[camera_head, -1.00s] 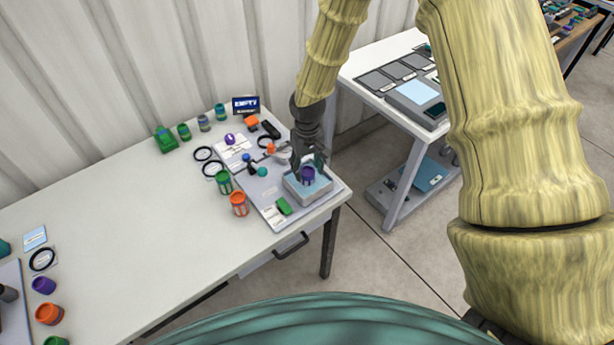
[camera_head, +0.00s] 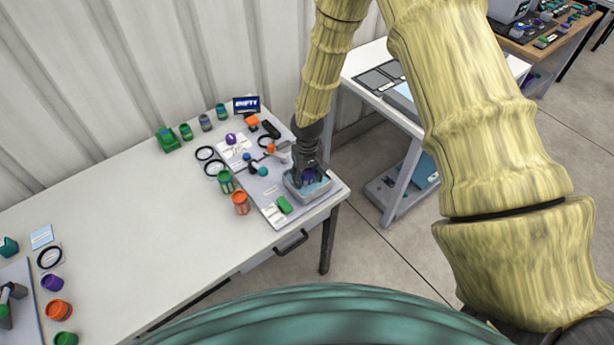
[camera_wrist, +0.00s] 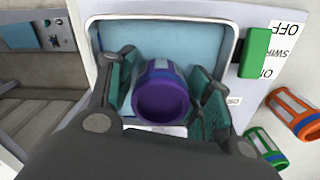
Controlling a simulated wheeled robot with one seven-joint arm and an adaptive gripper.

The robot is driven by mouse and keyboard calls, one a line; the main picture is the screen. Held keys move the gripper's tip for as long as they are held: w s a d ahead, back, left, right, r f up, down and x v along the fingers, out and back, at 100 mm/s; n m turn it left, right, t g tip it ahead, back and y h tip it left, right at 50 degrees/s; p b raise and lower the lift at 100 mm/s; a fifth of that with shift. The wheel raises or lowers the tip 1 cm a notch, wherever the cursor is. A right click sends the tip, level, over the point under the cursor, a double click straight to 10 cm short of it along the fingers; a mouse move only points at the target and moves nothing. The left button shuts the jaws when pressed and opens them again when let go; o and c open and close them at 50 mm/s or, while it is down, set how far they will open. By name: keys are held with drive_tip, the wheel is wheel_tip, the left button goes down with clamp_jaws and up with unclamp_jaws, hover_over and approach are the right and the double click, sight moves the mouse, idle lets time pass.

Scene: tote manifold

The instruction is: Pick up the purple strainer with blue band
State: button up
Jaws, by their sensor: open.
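The purple strainer with a blue band (camera_wrist: 161,97) stands in a grey tray with a light blue floor (camera_wrist: 110,27). It also shows, mostly hidden by my gripper, in the head view (camera_head: 308,175). My gripper (camera_wrist: 168,85) is open, with one finger on each side of the strainer. The left finger pad is close to the strainer's wall, and the right pad is also near it; I cannot tell whether either touches. The tray (camera_head: 312,194) sits on a grey board at the table's right end.
An orange strainer (camera_wrist: 291,113) and a green one (camera_wrist: 266,148) stand nearby. The table's middle (camera_head: 130,215) is clear.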

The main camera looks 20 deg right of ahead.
drive_tip(key=c, duration=0.8)
drive_tip(key=shift+r, duration=0.15)
